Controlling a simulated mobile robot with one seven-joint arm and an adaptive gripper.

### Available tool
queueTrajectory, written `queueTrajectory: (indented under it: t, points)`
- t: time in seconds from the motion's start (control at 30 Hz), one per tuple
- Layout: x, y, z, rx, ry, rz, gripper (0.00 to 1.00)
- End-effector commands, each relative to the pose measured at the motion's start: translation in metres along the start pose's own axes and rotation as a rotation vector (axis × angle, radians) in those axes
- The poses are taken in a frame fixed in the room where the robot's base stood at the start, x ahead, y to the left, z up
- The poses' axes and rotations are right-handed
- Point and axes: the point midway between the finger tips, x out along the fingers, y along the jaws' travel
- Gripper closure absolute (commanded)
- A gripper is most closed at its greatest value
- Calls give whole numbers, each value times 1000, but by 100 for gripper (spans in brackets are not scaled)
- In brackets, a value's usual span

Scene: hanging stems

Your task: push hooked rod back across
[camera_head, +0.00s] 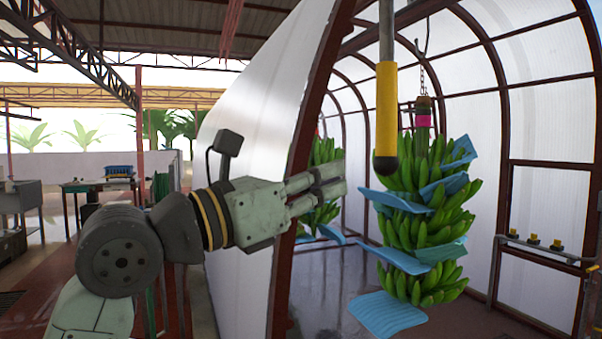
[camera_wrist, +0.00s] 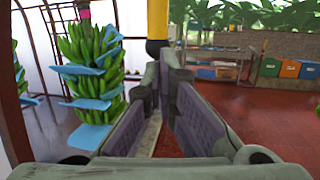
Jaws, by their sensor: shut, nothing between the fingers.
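The rod (camera_head: 386,115) hangs upright in the head view, grey above with a yellow sleeve and a dark rounded lower end. Its top and any hook are out of frame. My gripper (camera_head: 338,178) is shut and empty, pointing right, left of the rod's lower end. A gap shows between them in the head view; the wrist view does not settle whether they touch. My fingers fill the middle of the wrist view (camera_wrist: 165,68).
A banana stem (camera_head: 425,205) with blue pads hangs from a chain right of the rod; it stands left in the wrist view (camera_wrist: 92,70). Another stem (camera_head: 322,190) hangs behind my gripper. A red-brown arch frame (camera_head: 300,130) edges the white tunnel. Coloured bins (camera_wrist: 288,69) stand far off.

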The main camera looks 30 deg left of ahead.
Motion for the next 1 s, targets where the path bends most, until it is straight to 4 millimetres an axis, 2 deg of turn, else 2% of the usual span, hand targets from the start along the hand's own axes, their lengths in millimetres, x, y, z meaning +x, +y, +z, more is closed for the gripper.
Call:
queueTrajectory:
  t: [0.03,0.2,0.4,1.0]
  points:
    - [13,-1,4,0,1,-4,100]
    - [45,-1,5,0,1,-3,100]
    - [68,0,2,-1,-1,0,100]
    - [80,-5,-3,0,3,2,100]
